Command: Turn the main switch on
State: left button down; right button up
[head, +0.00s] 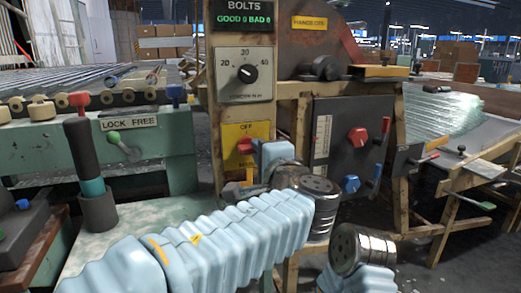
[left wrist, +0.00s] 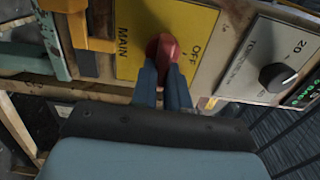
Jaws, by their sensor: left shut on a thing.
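The main switch is a red knob (head: 245,146) on a yellow plate (head: 231,132) low on the worn panel. The plate reads OFF at its top in the head view. The left wrist view shows the red knob (left wrist: 162,44) close up, with OFF and MAIN lettered on the yellow plate (left wrist: 203,22). My left gripper (left wrist: 161,68) is shut on the knob, its two dark fingers on either side. In the head view the left gripper (head: 253,157) partly covers the plate. Only my right arm's wrist shows at bottom right; its gripper is out of view.
A grey dial (head: 246,73) sits just above the switch, under a BOLTS display (head: 244,14). A dark box (head: 343,150) with red and blue knobs stands to the right.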

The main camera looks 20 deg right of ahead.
pick_arm(q)
jog(key=shift+f, duration=0.1)
dwell(0.3)
jog(key=c, duration=1.1)
grip_release()
jog(key=shift+s, duration=0.1)
jog(key=s, duration=1.3)
jog(key=shift+s+d+b, duration=0.25)
jog(key=shift+s+b, duration=0.05)
jog(key=shift+s, duration=0.05)
